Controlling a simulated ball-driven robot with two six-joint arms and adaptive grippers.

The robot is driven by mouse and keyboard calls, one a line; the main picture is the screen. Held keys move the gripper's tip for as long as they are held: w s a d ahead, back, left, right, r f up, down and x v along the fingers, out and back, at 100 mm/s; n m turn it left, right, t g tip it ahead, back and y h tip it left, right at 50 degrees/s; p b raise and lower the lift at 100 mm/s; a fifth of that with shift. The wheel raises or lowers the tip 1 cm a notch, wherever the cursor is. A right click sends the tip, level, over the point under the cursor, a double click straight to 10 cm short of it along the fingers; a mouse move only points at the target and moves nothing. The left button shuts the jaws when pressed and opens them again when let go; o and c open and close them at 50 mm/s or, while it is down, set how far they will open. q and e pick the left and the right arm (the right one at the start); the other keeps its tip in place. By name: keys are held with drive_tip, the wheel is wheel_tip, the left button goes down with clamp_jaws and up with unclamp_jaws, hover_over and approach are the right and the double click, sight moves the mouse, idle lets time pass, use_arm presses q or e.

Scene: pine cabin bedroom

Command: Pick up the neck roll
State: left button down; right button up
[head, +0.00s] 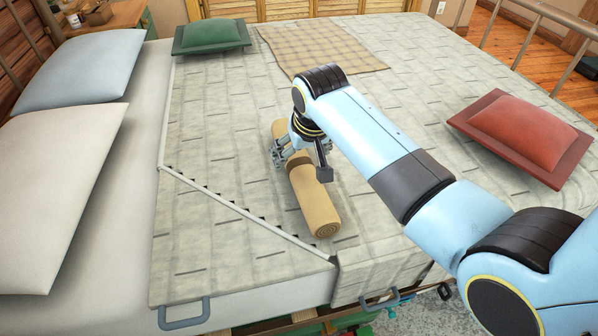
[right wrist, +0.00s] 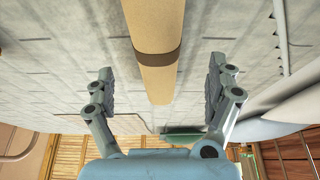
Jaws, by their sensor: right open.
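The neck roll (head: 316,203) is a tan cylinder with a brown band around its middle, lying on the bed's grey patterned cover. My right gripper (head: 287,155) is over its middle, partly hidden by my own arm. In the right wrist view the neck roll (right wrist: 158,72) runs lengthwise between the two fingers of my right gripper (right wrist: 160,92). The fingers are wide apart, with a clear gap on each side of the roll. My left gripper is not in view.
A red cushion (head: 525,135) lies at the right and a green cushion (head: 211,35) at the far left. A plaid blanket (head: 318,47) lies at the back. The cover around the roll is bare.

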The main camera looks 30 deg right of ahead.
sight(301, 163)
drive_tip(key=b+x, duration=0.1)
drive_tip(key=x, duration=0.1)
drive_tip(key=b+x, duration=0.1)
drive_tip(key=x, duration=0.2)
drive_tip(key=shift+s+d+f, duration=0.15)
drive_tip(key=shift+s+f, duration=0.05)
drive_tip(key=shift+c, duration=0.4)
drive_tip(key=c, duration=1.4)
drive_tip(key=shift+r, duration=0.1)
drive_tip(key=shift+c, duration=0.2)
